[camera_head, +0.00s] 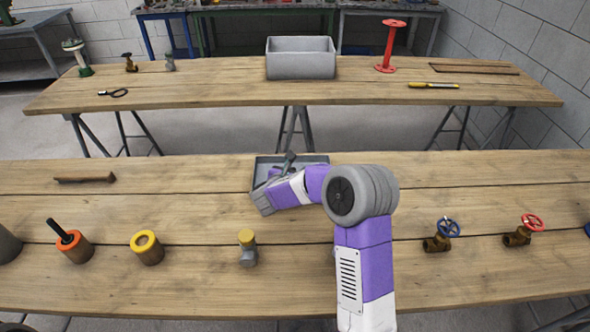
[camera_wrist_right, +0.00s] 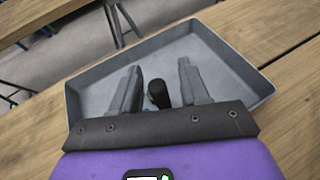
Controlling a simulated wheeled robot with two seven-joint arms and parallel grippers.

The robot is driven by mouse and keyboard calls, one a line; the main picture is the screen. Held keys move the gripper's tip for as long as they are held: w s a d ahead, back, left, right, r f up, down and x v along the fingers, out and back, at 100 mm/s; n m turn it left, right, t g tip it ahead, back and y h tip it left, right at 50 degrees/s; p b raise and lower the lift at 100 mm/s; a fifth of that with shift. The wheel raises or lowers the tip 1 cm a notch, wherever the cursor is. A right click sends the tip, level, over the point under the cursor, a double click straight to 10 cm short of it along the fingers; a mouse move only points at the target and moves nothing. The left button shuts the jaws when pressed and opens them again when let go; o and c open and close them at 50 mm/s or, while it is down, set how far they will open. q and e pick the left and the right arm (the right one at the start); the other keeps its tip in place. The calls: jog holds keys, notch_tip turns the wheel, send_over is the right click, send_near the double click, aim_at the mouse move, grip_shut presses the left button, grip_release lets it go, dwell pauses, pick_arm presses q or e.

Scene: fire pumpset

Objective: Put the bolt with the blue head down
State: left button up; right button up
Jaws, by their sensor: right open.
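My right gripper (camera_head: 280,165) is over a shallow grey tray (camera_head: 318,157) on the near table. In the right wrist view the gripper (camera_wrist_right: 160,68) is open, with its two fingers apart inside the tray (camera_wrist_right: 225,60). A short dark rod-like piece (camera_wrist_right: 158,94) shows between the fingers, with a small trace of blue near its base. It may be the bolt, but the gripper hides most of it and I cannot make out a blue head. I cannot tell whether it touches the tray floor. My left gripper is not in view.
On the near table are an orange-topped cylinder (camera_head: 75,247), a yellow-topped cylinder (camera_head: 147,248), a yellow-capped fitting (camera_head: 247,247), a blue-wheel valve (camera_head: 442,236), a red-wheel valve (camera_head: 522,231) and a wooden-handled tool (camera_head: 84,178). A grey bin (camera_head: 300,66) stands on the far table.

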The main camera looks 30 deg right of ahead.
jog(key=p+v, duration=0.1)
jog(key=v, duration=1)
jog(key=shift+s+a, duration=0.2)
jog(key=shift+a, duration=0.1)
